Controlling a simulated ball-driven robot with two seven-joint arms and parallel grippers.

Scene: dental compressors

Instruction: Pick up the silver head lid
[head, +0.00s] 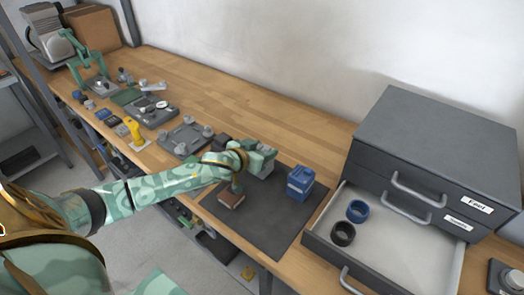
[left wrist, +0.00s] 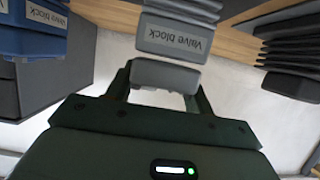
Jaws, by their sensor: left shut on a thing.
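My left gripper (left wrist: 160,84) is shut on a small silver-grey piece (left wrist: 166,76), which looks like the silver head lid. The piece sits between the two fingers, right beside a grey block labelled "Valve block" (left wrist: 176,32). I cannot tell whether the two touch. In the head view my left arm reaches from the left over the dark mat (head: 272,226), and the lid is hard to make out there. My right gripper is not in view.
A blue block (head: 300,183) stands on the mat's right side and also shows in the left wrist view (left wrist: 30,28). A black ribbed part (left wrist: 292,50) is opposite. The cabinet (head: 440,130) has an open drawer with a blue ring (head: 357,211) and a black ring (head: 343,234).

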